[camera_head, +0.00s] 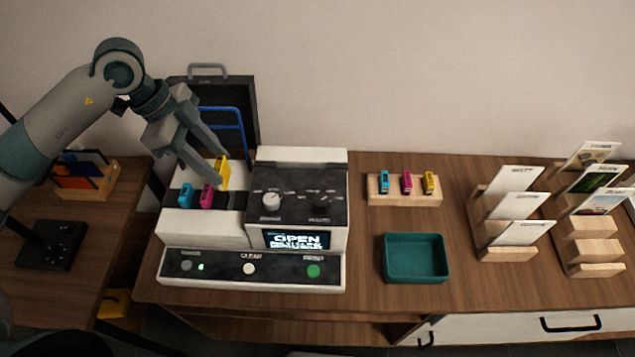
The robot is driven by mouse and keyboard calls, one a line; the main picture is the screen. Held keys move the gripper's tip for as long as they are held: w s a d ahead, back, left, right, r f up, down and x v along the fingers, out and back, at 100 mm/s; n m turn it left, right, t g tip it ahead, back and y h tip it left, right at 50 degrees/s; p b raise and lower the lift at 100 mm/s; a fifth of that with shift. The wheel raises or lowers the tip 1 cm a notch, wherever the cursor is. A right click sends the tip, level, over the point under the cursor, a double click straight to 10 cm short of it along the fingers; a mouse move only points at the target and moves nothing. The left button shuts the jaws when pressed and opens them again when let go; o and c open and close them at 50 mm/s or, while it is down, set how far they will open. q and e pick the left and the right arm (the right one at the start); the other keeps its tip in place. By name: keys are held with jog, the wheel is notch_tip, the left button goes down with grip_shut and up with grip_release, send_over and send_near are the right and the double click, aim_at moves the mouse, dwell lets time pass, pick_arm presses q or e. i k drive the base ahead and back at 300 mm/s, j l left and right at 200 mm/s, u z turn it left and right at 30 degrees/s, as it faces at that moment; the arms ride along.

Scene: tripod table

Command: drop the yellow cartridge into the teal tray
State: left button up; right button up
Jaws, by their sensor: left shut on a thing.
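The yellow cartridge (223,173) is at the open left bay of the white and black printer. My left gripper (219,181) is shut on it, reaching down from the upper left. The cartridge looks upright, standing higher than its neighbours; whether its lower end is still in the slot is hard to tell. A cyan cartridge (185,196) and a magenta cartridge (207,196) sit in the bay to its left. The teal tray (416,279) lies on the table right of the printer, and looks empty. My right gripper is not in view.
The printer (300,205) has a raised right half with knobs and a lit screen. A wooden block (405,197) with cyan, magenta and yellow cartridges stands behind the tray. Wooden card racks (508,253) stand at the right. Bare table lies around the tray.

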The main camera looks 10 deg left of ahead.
aim_at(403, 259)
jog(key=z, duration=0.75)
